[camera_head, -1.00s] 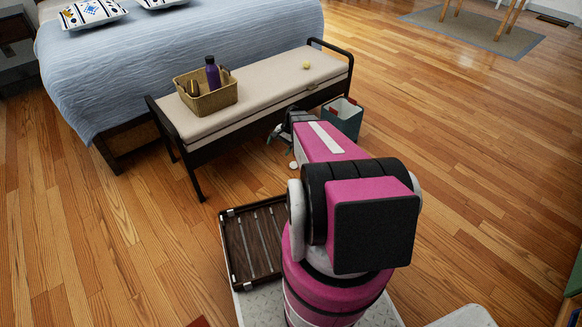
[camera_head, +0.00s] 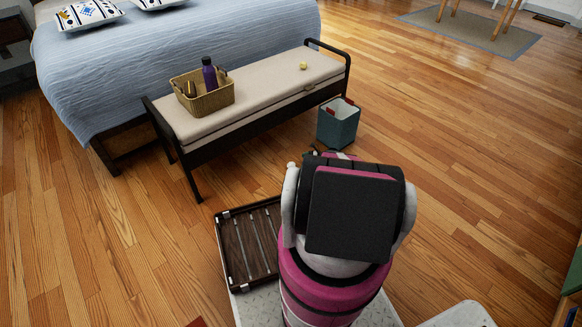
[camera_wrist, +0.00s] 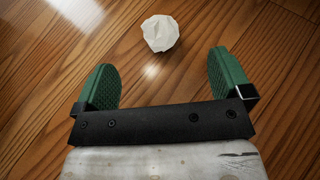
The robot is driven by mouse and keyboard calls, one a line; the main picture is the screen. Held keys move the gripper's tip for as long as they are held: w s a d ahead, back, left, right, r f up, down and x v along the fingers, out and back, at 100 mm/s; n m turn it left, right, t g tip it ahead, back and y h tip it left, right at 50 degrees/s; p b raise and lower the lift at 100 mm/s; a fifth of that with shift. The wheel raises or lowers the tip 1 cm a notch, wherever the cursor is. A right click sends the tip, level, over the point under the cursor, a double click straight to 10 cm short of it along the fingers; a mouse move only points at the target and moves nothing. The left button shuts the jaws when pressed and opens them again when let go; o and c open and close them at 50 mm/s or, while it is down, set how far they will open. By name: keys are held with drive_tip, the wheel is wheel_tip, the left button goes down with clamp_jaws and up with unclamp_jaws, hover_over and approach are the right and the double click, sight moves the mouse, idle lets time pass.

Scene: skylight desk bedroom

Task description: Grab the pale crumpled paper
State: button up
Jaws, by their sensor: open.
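The pale crumpled paper (camera_wrist: 160,33) is a small whitish ball on the wooden floor, at the top middle of the wrist view. My gripper (camera_wrist: 164,75) is open and empty, with its green fingers spread wide. The paper shows past the fingertips, roughly centred between them and not touching either. In the head view the paper is hidden, and my arm hides the gripper.
A bench (camera_head: 262,92) with a dark frame stands beside the bed (camera_head: 190,45). On it are a woven basket (camera_head: 207,102) holding a purple bottle (camera_head: 209,73), and a small yellowish ball (camera_head: 303,66). A teal bin (camera_head: 338,125) stands by the bench. Open floor lies to the right.

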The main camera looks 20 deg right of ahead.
drive_tip(key=x, duration=0.8)
drive_tip(key=shift+f, duration=0.1)
drive_tip(key=c, duration=1)
